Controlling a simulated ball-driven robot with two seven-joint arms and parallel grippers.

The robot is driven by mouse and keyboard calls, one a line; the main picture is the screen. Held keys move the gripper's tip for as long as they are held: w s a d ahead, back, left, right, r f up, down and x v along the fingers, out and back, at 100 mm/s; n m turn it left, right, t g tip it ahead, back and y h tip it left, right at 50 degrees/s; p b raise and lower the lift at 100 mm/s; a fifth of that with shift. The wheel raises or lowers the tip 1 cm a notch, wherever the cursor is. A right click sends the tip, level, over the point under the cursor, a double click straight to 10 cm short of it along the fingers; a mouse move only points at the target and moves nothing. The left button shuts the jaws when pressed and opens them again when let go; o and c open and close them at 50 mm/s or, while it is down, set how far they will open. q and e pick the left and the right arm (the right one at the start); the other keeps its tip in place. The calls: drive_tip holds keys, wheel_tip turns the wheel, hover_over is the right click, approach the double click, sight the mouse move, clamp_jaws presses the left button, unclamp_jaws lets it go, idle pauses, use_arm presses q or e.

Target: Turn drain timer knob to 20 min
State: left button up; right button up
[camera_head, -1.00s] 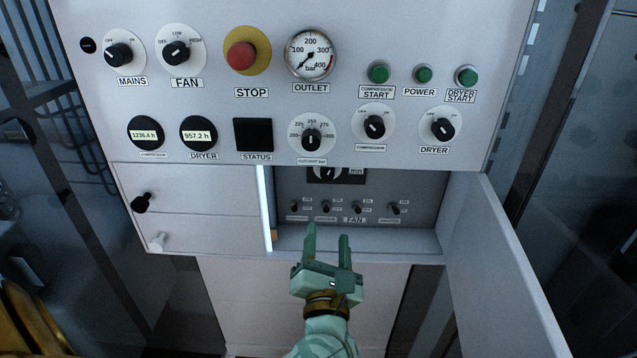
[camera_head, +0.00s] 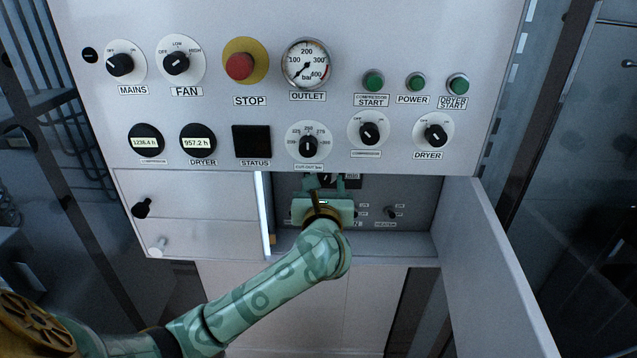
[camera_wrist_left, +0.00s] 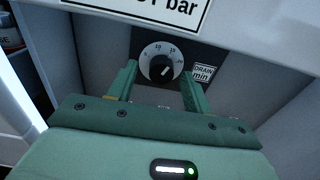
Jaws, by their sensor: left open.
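The drain timer knob (camera_wrist_left: 160,67) is a black knob on a white dial marked 10, 15 and 20, beside a "DRAIN min" label (camera_wrist_left: 203,73). A pale line on it seems to point to the lower right, past the 20 mark; the exact setting is hard to read. My left gripper (camera_wrist_left: 158,73) is open, its two fingers on either side of the dial; I cannot tell whether they touch the knob. In the head view my left gripper (camera_head: 325,183) reaches into the recess, and the knob is mostly hidden under the upper panel's edge. My right gripper is not in view.
The upper panel (camera_head: 270,110) overhangs the recess. An open door (camera_head: 490,270) stands at the right, and a bright-edged divider (camera_head: 264,215) at the left.

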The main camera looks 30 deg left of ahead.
use_arm(q)
drive_tip(key=shift+w+a, duration=0.35)
drive_tip(key=shift+w, duration=0.1)
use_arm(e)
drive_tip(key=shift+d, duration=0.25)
use_arm(q)
drive_tip(key=shift+d, duration=0.1)
drive_tip(key=c, duration=1)
drive_tip(key=shift+o, duration=0.2)
